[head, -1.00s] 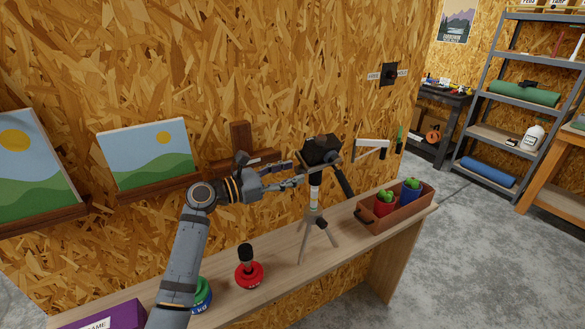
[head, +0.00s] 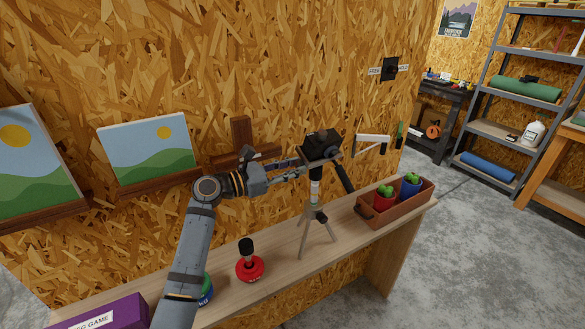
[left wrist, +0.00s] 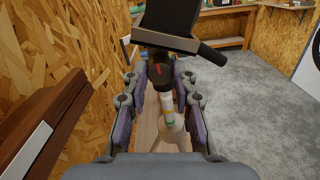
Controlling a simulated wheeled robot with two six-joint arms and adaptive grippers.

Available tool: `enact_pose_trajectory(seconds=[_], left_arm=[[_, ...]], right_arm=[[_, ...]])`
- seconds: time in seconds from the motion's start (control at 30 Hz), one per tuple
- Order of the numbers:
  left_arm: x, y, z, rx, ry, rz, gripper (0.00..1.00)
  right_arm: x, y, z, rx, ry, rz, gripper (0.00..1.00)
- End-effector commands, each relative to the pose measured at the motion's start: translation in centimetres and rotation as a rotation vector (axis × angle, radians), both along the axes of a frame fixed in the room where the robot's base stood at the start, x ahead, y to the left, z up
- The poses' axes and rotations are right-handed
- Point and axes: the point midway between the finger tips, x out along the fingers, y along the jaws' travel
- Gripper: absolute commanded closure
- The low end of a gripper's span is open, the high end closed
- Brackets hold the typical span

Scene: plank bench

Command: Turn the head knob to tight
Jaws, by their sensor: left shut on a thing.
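A small tripod (head: 317,216) with grey legs stands on the plank bench, a black block (head: 322,145) on its head and a black handle (head: 344,178) slanting down right. My left gripper (head: 300,170) reaches in from the left, just below the block. In the left wrist view its two fingers lie on either side of the black head knob (left wrist: 162,76), which carries a red mark, and are shut on it. A pale column with a coloured band (left wrist: 167,106) shows below. The finger contact is partly hidden, and I cannot read the knob's setting. My right gripper is not in view.
A brown tray (head: 369,213) with red and blue items stands right of the tripod. Pictures rest on a ledge along the wall behind my arm.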

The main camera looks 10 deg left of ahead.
Motion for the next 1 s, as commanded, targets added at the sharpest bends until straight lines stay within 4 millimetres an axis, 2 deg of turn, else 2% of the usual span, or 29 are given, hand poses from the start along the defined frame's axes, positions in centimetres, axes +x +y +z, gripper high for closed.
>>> enact_pose_trajectory(seconds=[0.7,1.0], left_arm=[[0.1,0.1,-0.2,0.266,-0.359,-0.001,1.0],[0.1,0.1,-0.1,0.341,-0.462,-0.001,1.0]], right_arm=[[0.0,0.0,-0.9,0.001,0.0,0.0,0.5],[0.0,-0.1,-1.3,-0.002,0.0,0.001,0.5]])
